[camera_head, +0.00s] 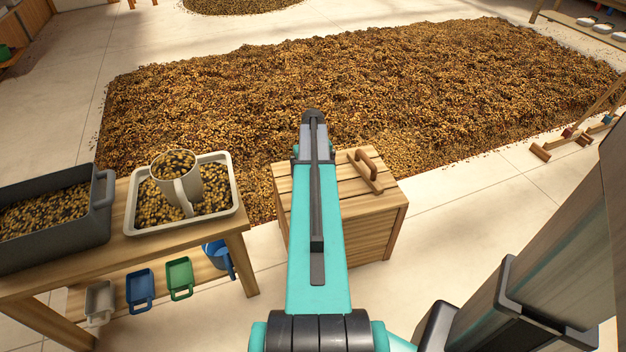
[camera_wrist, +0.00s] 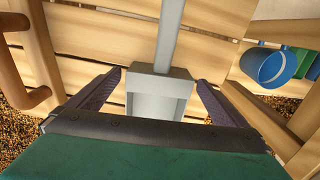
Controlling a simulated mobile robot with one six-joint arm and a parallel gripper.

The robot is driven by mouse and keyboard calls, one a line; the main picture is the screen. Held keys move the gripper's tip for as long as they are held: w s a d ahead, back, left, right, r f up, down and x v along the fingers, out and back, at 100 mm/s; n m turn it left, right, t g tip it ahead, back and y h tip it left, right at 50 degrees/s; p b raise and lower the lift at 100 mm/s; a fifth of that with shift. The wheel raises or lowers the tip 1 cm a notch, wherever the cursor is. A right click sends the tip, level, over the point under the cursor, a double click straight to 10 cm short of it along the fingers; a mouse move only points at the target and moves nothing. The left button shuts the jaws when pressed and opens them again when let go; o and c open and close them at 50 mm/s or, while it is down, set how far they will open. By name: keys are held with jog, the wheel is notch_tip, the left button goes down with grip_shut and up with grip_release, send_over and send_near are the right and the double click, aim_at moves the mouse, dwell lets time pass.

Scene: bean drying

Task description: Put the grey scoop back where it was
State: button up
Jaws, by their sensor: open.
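A light grey, box-shaped scoop (camera_wrist: 158,98) with a long straight handle shows in the wrist view, over the planks of the wooden chest (camera_wrist: 90,35). My gripper (camera_wrist: 159,79) is open, with one dark finger on each side of the scoop's bowl and a gap on both sides. The near part of the bowl is hidden behind my gripper. In the head view my arm hides the scoop and the middle of the chest (camera_head: 365,225). My gripper shows from above there (camera_head: 312,118), over the chest's far edge.
The chest has a wooden handle (camera_head: 365,170). A bench (camera_head: 120,245) at left holds a grey bin (camera_head: 50,245) and a white tray (camera_head: 135,220) with a cream jug (camera_head: 180,190). Below hang coloured scoops and a blue jug (camera_head: 218,258). Beans (camera_head: 300,80) spread beyond.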

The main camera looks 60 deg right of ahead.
notch_tip(320, 180, up, 12)
jog(key=p, duration=0.1)
jog(key=shift+a, duration=0.15)
jog(key=shift+p, duration=0.35)
dwell(0.6)
